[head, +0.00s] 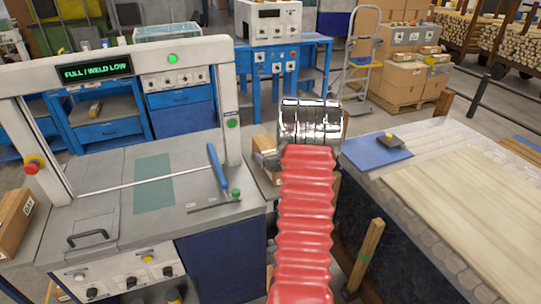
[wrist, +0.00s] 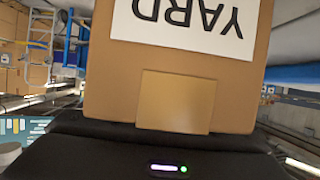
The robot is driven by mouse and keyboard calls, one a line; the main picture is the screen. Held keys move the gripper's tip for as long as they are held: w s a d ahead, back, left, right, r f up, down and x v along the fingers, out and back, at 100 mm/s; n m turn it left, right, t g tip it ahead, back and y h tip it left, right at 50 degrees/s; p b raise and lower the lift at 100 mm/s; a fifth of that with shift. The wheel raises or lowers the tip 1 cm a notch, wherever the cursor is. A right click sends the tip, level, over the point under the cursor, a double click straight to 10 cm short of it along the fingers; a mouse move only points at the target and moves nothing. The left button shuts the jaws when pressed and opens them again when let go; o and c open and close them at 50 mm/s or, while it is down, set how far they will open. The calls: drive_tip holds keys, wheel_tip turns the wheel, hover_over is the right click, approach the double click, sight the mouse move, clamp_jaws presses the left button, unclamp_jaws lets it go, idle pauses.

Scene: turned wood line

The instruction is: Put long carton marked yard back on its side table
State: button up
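The long carton marked yard (wrist: 105,75) fills the middle of the wrist view, its YARD label upside down and its near end tight against the black body of my gripper (wrist: 165,135). In the head view a small part of the carton (head: 263,143) shows left of my chrome wrist. My gripper (head: 268,163) appears shut on it, though the fingertips are mostly hidden. A narrow grey surface (head: 262,184), perhaps the side table, shows below, between the machine bench and the stone-edged bench. My red arm hides much of it.
The machine bench (head: 105,215) with its portal frame stands left. Another labelled carton (head: 13,222) sits at its left edge. The stone-edged bench (head: 395,205) with a pale board (head: 470,190) and blue mat (head: 372,153) is at right. A wooden post (head: 368,255) rises nearby.

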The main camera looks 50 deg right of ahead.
drive_tip(key=shift+r, duration=0.15)
drive_tip(key=v, duration=1.2)
idle(0.8)
drive_tip(key=shift+r, duration=0.1)
drive_tip(key=shift+w+a+r, duration=0.2)
drive_tip(key=shift+a+r, duration=0.05)
drive_tip(key=w+a+r+n+g, duration=0.15)
drive_tip(key=a+r, duration=0.25)
drive_tip(key=a, duration=0.4)
drive_tip(key=w+a+r+y, duration=0.1)
drive_tip(key=w+a+r, duration=0.1)
drive_tip(key=a+r, duration=0.45)
drive_tip(key=w+a+r+n+g, duration=0.1)
drive_tip(key=a+r, duration=0.1)
drive_tip(key=a, duration=0.7)
drive_tip(key=s+a+n+g+y, duration=0.1)
drive_tip(key=s+a, duration=0.4)
drive_tip(key=a, duration=0.5)
drive_tip(key=s+a+r+n+g+y, duration=0.1)
drive_tip(key=s+a+y, duration=0.2)
drive_tip(key=s+a, duration=0.3)
drive_tip(key=s+a+n+g+y, duration=0.1)
drive_tip(key=s+a, duration=0.5)
drive_tip(key=a, duration=0.7)
drive_tip(key=shift+a+r+n+y, duration=0.3)
drive_tip(key=shift+a+n+y, duration=0.05)
drive_tip(key=shift+y, duration=0.15)
